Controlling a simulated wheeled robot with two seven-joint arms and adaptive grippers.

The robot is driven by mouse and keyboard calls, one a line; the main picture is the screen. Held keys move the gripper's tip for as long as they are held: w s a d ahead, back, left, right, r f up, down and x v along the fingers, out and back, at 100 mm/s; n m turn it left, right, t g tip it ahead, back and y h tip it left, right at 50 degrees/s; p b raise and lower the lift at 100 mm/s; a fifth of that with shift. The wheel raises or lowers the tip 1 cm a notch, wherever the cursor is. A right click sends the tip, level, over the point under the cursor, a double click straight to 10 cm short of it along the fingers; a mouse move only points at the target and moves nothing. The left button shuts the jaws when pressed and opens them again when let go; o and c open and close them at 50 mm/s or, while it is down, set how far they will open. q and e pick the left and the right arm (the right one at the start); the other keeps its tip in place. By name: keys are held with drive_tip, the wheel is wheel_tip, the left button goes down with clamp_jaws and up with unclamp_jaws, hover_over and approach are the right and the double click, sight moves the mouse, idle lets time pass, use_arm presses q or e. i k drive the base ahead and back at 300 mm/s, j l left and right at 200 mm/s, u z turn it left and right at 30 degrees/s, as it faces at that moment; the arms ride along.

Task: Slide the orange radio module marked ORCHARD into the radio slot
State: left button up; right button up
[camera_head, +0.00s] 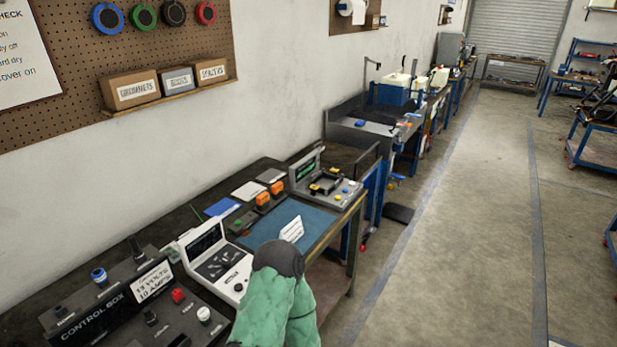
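Two small orange modules stand side by side on the bench, a nearer one (263,199) and a farther one (277,187). Their markings are too small to read, so I cannot tell which is ORCHARD. A grey unit with an upright green-lit screen, a dark cradle and buttons (345,191) stands at the bench's far end. A white console with a dark screen (203,243) stands nearer. I cannot make out which opening is the radio slot. A green-sleeved, dark-capped shape, apparently part of my arm, rises from the bottom. Neither gripper can be seen.
A blue mat (312,217) with a white card (292,230) lies mid-bench, partly hidden by the green shape. A black control box (100,320) with knobs fills the near left. A pegboard (70,95) hangs above. The floor to the right (470,220) is clear.

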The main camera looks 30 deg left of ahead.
sight(264, 198)
drive_tip(key=i, duration=3.8)
drive_tip(key=i+u, duration=0.15)
drive_tip(key=u, duration=4.45)
